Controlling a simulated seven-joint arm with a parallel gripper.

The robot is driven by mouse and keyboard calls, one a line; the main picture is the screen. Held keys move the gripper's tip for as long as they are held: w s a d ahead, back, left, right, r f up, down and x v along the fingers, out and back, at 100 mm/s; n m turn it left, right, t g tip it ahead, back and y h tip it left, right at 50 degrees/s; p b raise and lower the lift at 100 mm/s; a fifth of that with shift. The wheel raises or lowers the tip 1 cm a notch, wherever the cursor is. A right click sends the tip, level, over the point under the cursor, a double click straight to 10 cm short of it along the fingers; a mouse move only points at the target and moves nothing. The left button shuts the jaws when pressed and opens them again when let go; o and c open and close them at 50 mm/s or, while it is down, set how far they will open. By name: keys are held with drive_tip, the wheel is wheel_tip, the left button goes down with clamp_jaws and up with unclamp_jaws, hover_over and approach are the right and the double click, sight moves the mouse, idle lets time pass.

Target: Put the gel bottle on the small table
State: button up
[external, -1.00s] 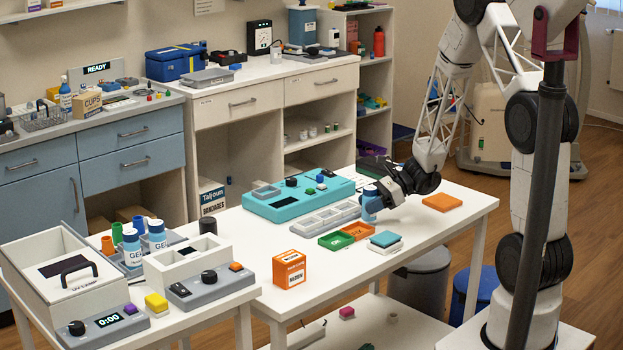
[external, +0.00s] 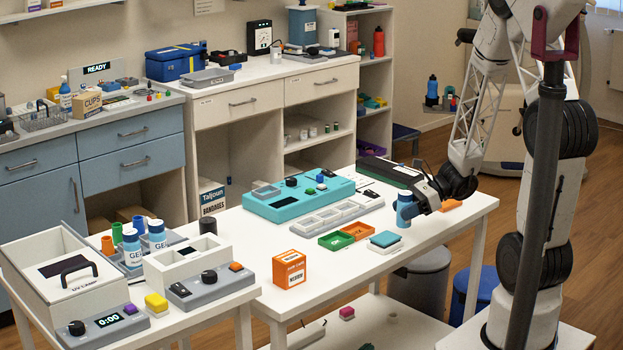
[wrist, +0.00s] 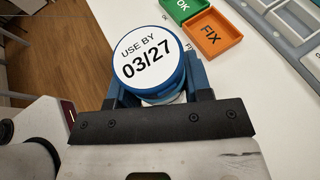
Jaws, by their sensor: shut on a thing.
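My gripper (external: 414,203) is shut on a blue-capped bottle (external: 403,214), upright over the right part of the long white table (external: 330,262). Whether its base touches the table I cannot tell. In the wrist view, the bottle's round white top label (wrist: 148,56) reads "USE BY 03/27", between the blue fingers of my gripper (wrist: 156,90). Its side label is hidden. Two similar blue-capped bottles marked GEL, one to the left (external: 132,247) and one to the right (external: 157,234), stand on a grey tray on the smaller white table (external: 215,309) at front left.
Near the held bottle are green (external: 336,240) and orange (external: 359,230) trays, a teal pad (external: 385,239) and a grey compartment tray (external: 335,214). An orange box (external: 289,269) stands near the small table.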

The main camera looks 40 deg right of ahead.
drive_tip(key=shift+s+r, duration=0.1)
drive_tip(key=shift+s, duration=0.85)
idle(0.3)
drive_tip(key=shift+w+d, duration=0.1)
drive_tip(key=shift+w, duration=0.5)
drive_tip(key=w+d+m+t+h, duration=0.2)
drive_tip(key=w+m+t, duration=0.1)
drive_tip(key=w, duration=1.3)
drive_tip(key=w+a+r+m+t+h, duration=0.1)
drive_tip(key=w+r+m+t+h, duration=0.2)
drive_tip(key=w, duration=0.5)
drive_tip(key=w+r+m+t+h, duration=0.1)
drive_tip(key=w+r+m+h, duration=0.1)
drive_tip(key=w+r, duration=0.5)
drive_tip(key=w+a+r+m+h, duration=0.4)
drive_tip(key=w+r, duration=0.4)
drive_tip(key=w, duration=0.2)
drive_tip(key=shift+a+r+m+t+h, duration=0.2)
drive_tip(key=shift+a+m+t+h, duration=0.1)
drive_tip(key=shift+a+h, duration=0.3)
drive_tip(key=shift+a, duration=0.1)
